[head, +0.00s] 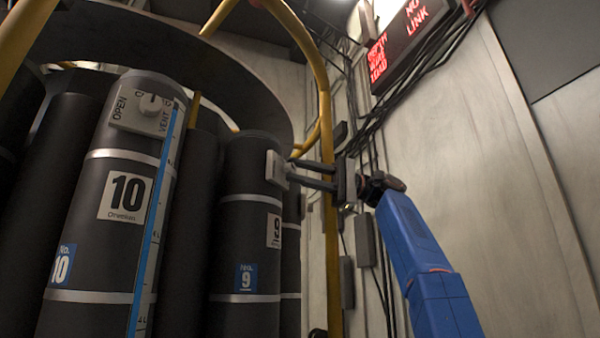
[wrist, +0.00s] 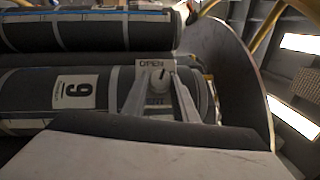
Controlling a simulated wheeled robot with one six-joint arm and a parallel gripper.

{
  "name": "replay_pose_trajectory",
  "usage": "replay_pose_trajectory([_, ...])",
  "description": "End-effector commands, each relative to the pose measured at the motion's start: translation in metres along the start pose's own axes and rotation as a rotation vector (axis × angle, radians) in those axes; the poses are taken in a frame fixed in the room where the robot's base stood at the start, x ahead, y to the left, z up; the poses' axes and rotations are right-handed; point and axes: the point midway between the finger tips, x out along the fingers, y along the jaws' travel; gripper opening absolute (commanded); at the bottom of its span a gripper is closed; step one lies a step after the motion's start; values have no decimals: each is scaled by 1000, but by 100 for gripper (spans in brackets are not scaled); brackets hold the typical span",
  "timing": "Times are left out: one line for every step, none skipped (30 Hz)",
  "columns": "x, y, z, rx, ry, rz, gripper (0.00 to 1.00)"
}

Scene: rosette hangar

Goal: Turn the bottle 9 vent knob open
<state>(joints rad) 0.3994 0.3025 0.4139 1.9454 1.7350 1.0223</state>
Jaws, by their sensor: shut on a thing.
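Bottle 9 (head: 248,222) is a dark cylinder with pale bands, a white "9" label and a blue number tag. Its vent plate (head: 274,168) is near the top, seen edge-on in the head view. The wrist view shows bottle 9 (wrist: 30,92) lying across the picture, with the word OPEN on its vent plate (wrist: 150,64). The pale round vent knob (wrist: 160,82) has a dark pointer mark; its exact setting is hard to read. My gripper (head: 288,171) reaches in from the right, its two fingers shut on the knob's sides.
Bottle 10 (head: 118,235), with its own OPEN/VENT knob (head: 150,104), stands to the left. A yellow post (head: 331,240) rises close behind my gripper. A dark curved band (head: 215,70) arches above the bottles. A red-lettered sign (head: 405,42) hangs on the pale wall.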

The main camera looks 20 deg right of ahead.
Motion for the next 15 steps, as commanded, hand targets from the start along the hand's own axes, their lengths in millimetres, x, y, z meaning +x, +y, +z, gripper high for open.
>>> replay_pose_trajectory([0, 1, 1, -2, -2, 7, 4])
replay_pose_trajectory([0, 1, 1, -2, -3, 7, 4])
replay_pose_trajectory([0, 1, 1, -2, -3, 8, 4])
replay_pose_trajectory([0, 1, 0, -2, -3, 8, 4])
replay_pose_trajectory([0, 1, 1, -2, -3, 8, 4])
replay_pose_trajectory([0, 1, 1, -2, -3, 8, 4])
replay_pose_trajectory([0, 1, 1, -2, -3, 8, 4])
replay_pose_trajectory([0, 1, 1, -2, -3, 8, 4])
replay_pose_trajectory([0, 1, 1, -2, -3, 8, 4])
replay_pose_trajectory([0, 1, 1, -2, -3, 8, 4])
replay_pose_trajectory([0, 1, 1, -2, -3, 8, 4])
replay_pose_trajectory([0, 1, 1, -2, -3, 8, 4])
replay_pose_trajectory([0, 1, 1, -2, -3, 8, 4])
replay_pose_trajectory([0, 1, 1, -2, -3, 8, 31])
replay_pose_trajectory([0, 1, 1, -2, -3, 8, 40])
